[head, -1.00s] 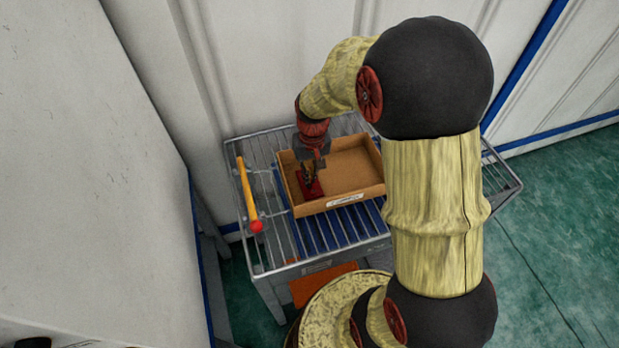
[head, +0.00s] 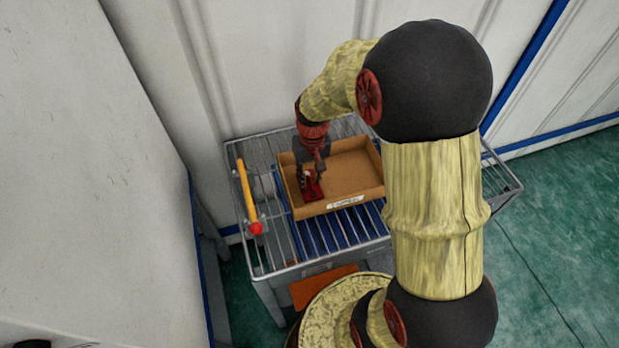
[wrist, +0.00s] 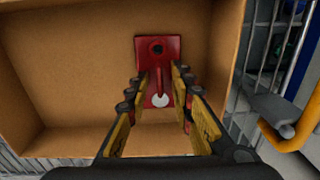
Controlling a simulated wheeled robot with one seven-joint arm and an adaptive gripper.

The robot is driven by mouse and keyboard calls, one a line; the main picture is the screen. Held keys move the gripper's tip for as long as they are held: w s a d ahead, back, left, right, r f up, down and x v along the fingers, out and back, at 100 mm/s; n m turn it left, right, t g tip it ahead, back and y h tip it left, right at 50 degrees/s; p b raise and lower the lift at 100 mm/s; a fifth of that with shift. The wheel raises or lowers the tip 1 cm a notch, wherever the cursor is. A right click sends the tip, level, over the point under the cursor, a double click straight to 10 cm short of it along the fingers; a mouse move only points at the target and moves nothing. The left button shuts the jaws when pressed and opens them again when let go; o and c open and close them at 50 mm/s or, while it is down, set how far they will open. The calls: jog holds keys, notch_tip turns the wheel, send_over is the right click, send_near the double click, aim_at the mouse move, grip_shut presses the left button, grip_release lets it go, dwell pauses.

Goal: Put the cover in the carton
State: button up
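The red cover (head: 315,193) lies in the left part of the brown open carton (head: 353,174). In the wrist view the cover (wrist: 172,46) is a flat red plate with a raised rib, a dark round hole and a pale round spot, and it rests on the carton's floor (wrist: 70,55) near a side wall. My gripper (head: 311,181) is down inside the carton. Its yellow-padded fingers (wrist: 159,76) are spread on either side of the rib, with gaps showing. The fingers hide part of the cover's lower edges.
The carton stands on a wire-rack cart (head: 277,250). A yellow-handled tool with a red end (head: 248,195) lies at the cart's left side. A pale wall (head: 250,60) is close behind, and a large pale panel (head: 90,170) stands at left. The carton's right part is empty.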

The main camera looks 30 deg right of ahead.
notch_tip(320, 180, up, 12)
jog(key=p, duration=0.4)
jog(key=s+a+r+n+t, duration=0.1)
jog(key=s+a+r, duration=0.3)
jog(key=s+r, duration=0.4)
jog(key=s+a+r+n+t, duration=0.1)
jog(key=s+a+r+t, duration=0.3)
jog(key=s+r, duration=0.3)
jog(key=shift+s+a+r+n+t, duration=0.3)
jog(key=shift+s+a+r, duration=0.15)
jog(key=shift+s, duration=0.3)
